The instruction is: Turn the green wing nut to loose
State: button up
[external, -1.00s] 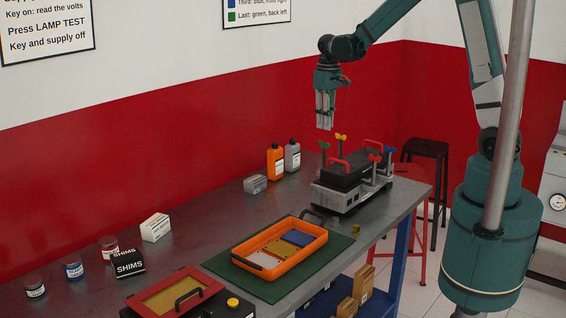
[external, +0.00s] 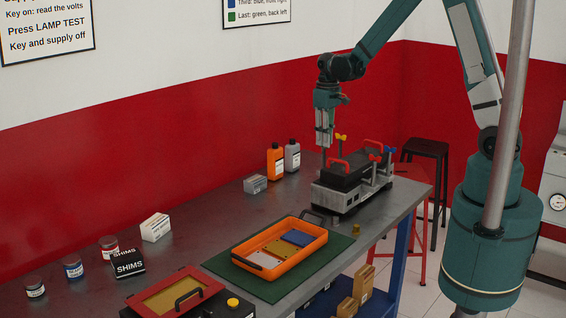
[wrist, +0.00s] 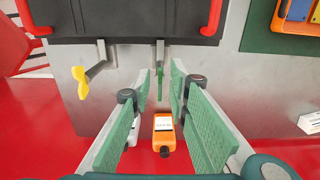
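The engine trainer (external: 338,197) stands at the far end of the bench, with a black cover on top. In the wrist view the green wing nut (wrist: 160,83) appears narrow, edge-on, between my fingertips. My gripper (wrist: 162,72) is open, one finger on each side of it, with a visible gap; contact cannot be told. In the external view my gripper (external: 324,144) points straight down at the trainer's back left corner and hides the green nut. The yellow wing nut (wrist: 81,82) is left of the green one in the wrist view. The red (external: 375,157) and blue (external: 391,149) nuts show too.
Red handles (external: 373,143) rise from the trainer close to the nuts. An orange bottle (external: 275,162) and a grey bottle (external: 292,156) stand behind it. An orange tray (external: 318,246) lies on a green mat (external: 340,247) nearer the camera.

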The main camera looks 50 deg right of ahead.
jog(key=shift+f, duration=0.4)
jog(key=shift+c, duration=0.4)
grip_shut()
